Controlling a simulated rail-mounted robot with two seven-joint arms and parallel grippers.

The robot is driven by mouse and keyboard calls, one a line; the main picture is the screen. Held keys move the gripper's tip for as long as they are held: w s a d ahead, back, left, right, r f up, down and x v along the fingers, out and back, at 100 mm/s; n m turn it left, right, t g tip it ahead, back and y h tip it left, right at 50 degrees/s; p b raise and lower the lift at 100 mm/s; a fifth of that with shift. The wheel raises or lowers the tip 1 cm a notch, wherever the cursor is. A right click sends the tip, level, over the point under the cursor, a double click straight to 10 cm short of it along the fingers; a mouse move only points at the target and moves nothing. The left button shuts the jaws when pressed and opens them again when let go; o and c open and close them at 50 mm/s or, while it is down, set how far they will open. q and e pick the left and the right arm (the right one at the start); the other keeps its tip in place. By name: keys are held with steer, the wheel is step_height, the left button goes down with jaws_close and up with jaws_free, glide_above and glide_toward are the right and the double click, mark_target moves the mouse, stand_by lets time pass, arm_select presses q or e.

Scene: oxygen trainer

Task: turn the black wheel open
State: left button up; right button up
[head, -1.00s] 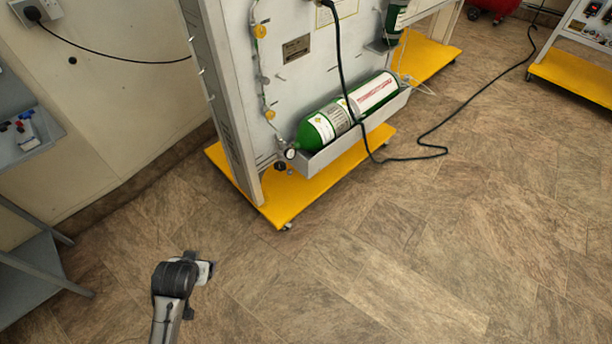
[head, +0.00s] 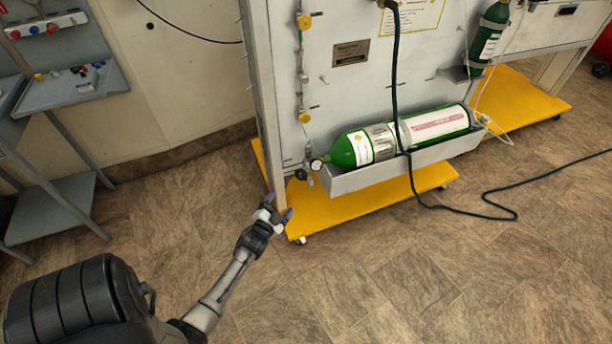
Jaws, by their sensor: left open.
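A small black wheel (head: 301,174) sits at the valve by the neck of the large green cylinder (head: 365,150), beside a round white gauge (head: 316,164). It is small in the head view, and how far it is turned cannot be told. My left gripper (head: 278,206) is open and empty, its two fingers apart. In the picture it is just below and left of the wheel and not touching it. My right gripper is not in view.
The cylinder lies in a grey tray (head: 400,168) on the trainer panel, above a yellow base (head: 340,208). A black cable (head: 396,95) hangs across the cylinder to the floor. A grey bench (head: 75,93) stands left.

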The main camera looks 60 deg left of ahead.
mark_target(300, 176)
arm_select(q)
steer(key=shift+m, duration=0.3)
steer(key=b+x, duration=0.2)
steer(key=x, duration=0.2)
steer(key=b+x, duration=0.2)
steer(key=x, duration=0.2)
steer(key=b+x, duration=0.2)
steer(key=x, duration=0.2)
steer(key=shift+w+d+r, duration=0.2)
steer(key=shift+w, duration=0.3)
steer(key=shift+b+x, duration=0.3)
steer(key=shift+x, duration=0.6)
steer(key=shift+r, duration=0.15)
steer(key=c, duration=0.9)
steer(key=shift+r, duration=0.1)
